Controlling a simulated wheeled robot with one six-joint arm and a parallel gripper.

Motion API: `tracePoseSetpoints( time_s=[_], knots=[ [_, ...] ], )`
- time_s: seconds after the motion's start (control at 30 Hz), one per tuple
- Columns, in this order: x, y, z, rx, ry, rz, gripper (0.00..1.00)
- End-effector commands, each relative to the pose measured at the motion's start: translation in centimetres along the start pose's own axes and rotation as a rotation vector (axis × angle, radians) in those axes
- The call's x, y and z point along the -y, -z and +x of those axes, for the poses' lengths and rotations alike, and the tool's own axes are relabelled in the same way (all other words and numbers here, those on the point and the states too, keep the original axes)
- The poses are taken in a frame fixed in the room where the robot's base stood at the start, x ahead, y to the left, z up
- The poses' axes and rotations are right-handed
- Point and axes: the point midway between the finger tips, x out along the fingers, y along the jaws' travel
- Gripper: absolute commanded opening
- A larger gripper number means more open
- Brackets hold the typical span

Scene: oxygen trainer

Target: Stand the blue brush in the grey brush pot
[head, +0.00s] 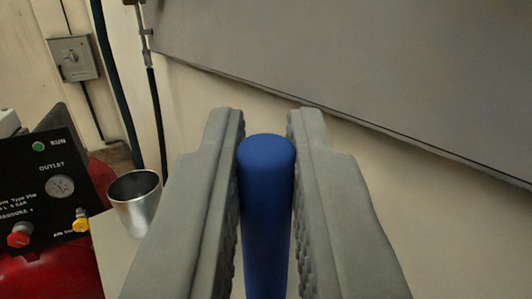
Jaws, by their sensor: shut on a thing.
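The blue brush (267,210) is a smooth round rod between the fingers of my gripper (266,165). My gripper is shut on it. Its rounded end points away from the camera and the rest runs out of the bottom of the picture. No bristles show. The grey brush pot (140,216) is a shiny metal cup with an open top, left of my gripper. It stands upright on a light surface (112,262), apart from the brush. My left finger hides part of that surface.
At the left is a black control panel (50,190) with a gauge, a red knob and a yellow fitting, above a red tank (40,275). A switch box (75,58) is on the wall. A large grey board (370,70) spans the upper right.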

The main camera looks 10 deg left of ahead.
Motion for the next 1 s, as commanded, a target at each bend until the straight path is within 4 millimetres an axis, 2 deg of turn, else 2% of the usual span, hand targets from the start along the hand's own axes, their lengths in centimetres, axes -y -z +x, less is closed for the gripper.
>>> tracePoseSetpoints(
  time_s=[0.5,0.9,0.93,1.0],
  knots=[
    [0.0,-1.6,-0.2,0.0,0.0,-0.001,0.0],
    [0.0,-1.9,-0.3,0.0,0.0,-0.001,0.0],
    [0.0,-1.9,-0.3,0.0,0.0,-0.001,0.17],
    [0.0,-1.9,-0.3,0.0,0.0,-0.001,0.31]
  ],
)
